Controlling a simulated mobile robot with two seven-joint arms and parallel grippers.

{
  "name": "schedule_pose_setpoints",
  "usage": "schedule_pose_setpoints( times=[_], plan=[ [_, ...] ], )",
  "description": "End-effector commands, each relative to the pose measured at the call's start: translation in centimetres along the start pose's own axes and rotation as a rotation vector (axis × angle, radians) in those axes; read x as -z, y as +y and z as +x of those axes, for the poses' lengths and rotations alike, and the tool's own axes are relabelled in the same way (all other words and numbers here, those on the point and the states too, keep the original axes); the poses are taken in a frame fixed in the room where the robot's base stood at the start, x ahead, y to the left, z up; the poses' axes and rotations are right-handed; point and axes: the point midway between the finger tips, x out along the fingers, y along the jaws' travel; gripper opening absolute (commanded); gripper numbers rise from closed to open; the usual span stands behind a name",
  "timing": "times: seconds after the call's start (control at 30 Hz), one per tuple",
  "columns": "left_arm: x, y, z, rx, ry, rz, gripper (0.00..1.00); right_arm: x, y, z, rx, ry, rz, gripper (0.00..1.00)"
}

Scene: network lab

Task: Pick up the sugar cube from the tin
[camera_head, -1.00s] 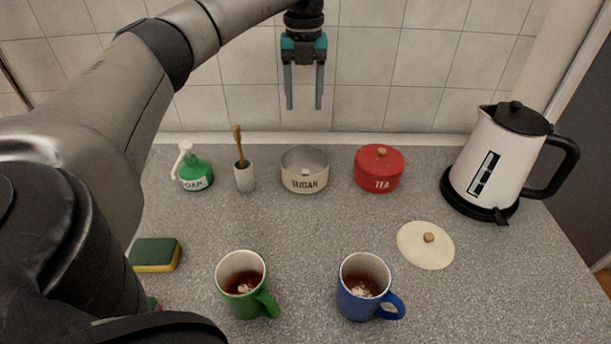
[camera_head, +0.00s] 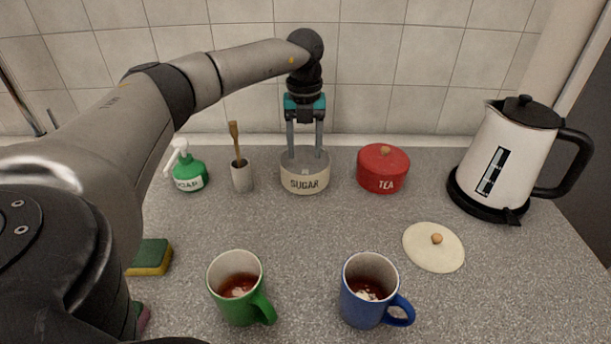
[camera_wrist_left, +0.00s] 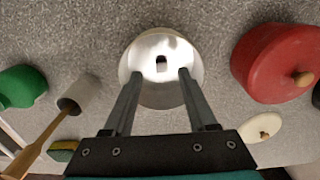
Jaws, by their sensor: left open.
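The cream sugar tin (camera_head: 304,184), marked SUGAR, stands open on the counter near the wall. In the left wrist view I look down into the tin (camera_wrist_left: 160,44), and a small sugar cube (camera_wrist_left: 161,63) sits on its floor, looking dark there. The cube (camera_head: 305,171) shows small and pale in the head view. My left gripper (camera_head: 305,155) is open and empty, pointing down, its fingertips at the tin's opening. In the left wrist view the fingers (camera_wrist_left: 158,74) lie to either side of the cube, apart from it. My right gripper is not in view.
A red TEA tin (camera_head: 383,169) stands close right of the sugar tin. A brush holder (camera_head: 242,178) and a soap bottle (camera_head: 189,172) stand left. A green mug (camera_head: 239,292), a blue mug (camera_head: 367,291), a cream lid (camera_head: 433,249) and a kettle (camera_head: 507,152) are around. The counter's middle is clear.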

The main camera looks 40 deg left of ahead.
Motion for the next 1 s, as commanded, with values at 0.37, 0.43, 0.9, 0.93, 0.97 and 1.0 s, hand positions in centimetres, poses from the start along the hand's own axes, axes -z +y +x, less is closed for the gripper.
schedule_pose_setpoints(
  times=[0.37, 0.43, 0.9, 0.93, 0.97, 1.0],
  plan=[
    [0.2, -0.1, 4.9, -0.002, 0.003, 0.0, 0.57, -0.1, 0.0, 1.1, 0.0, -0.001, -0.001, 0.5],
    [0.2, -0.2, 5.0, -0.001, 0.002, 0.0, 0.57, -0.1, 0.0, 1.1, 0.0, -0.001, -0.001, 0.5],
    [0.1, -0.2, 4.9, -0.001, 0.001, 0.001, 0.25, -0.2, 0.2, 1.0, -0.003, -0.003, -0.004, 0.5],
    [0.1, -0.2, 4.9, -0.001, 0.001, 0.001, 0.21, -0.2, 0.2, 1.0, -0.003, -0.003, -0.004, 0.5],
    [0.1, -0.2, 4.9, -0.001, 0.001, 0.001, 0.18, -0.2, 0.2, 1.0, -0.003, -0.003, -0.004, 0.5],
    [0.1, -0.2, 4.9, -0.001, 0.001, 0.001, 0.14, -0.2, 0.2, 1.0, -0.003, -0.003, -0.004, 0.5]
  ],
)
